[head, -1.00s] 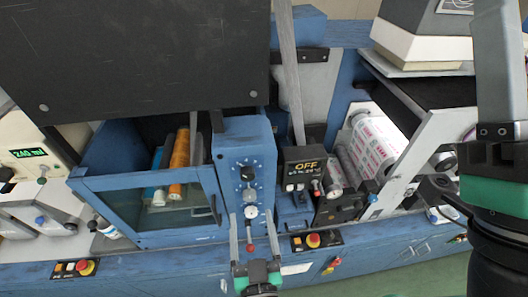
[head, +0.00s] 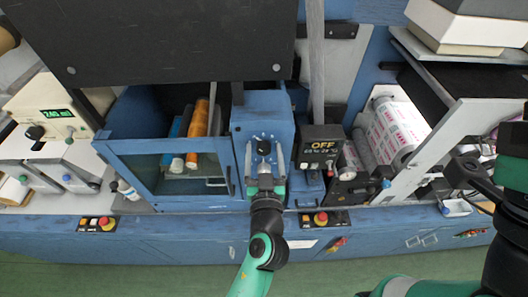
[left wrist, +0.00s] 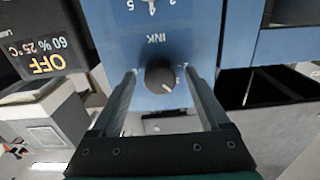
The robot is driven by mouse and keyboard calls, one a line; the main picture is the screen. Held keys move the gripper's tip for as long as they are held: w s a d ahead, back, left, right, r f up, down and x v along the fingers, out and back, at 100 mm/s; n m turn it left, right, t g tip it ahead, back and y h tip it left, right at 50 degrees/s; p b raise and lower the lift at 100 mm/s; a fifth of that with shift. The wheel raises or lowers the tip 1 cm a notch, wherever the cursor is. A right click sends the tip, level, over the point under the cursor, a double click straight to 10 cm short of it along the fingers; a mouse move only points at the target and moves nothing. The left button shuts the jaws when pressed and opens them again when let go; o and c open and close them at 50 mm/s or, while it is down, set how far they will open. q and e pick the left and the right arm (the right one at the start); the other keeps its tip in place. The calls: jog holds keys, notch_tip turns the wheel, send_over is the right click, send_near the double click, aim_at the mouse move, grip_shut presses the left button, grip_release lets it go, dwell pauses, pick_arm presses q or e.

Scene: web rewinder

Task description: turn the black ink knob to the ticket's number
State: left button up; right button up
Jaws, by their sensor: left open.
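A black knob (head: 264,147) sits on the upper front of the blue control box (head: 262,112). In the left wrist view the dark round knob (left wrist: 159,76) has a pale pointer line toward the lower right of the picture. An upside-down INK label and dial numbers show above it there. My left gripper (head: 264,170) is open at the panel. Its two fingers (left wrist: 161,95) stand either side of the knob, with gaps visible between them and it. Its fingers and wrist cover the lower panel in the head view. I cannot make out a ticket. My right gripper is not in view.
A blue-framed window (head: 165,170) with orange and blue rolls stands left of the box. A display reading OFF (head: 322,147) is close on the right. A printed roll (head: 395,130) lies farther right. Red buttons (head: 103,222) sit on the front ledge.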

pick_arm(q)
grip_shut()
dwell(0.3)
jog(key=shift+m, duration=0.4)
jog(key=m, duration=0.7)
jog(key=m+p, duration=0.1)
jog(key=m, duration=0.3)
jog(key=shift+d+m+p, duration=0.1)
jog(key=shift+m+p, duration=0.35)
jog(key=shift+m, duration=1.75)
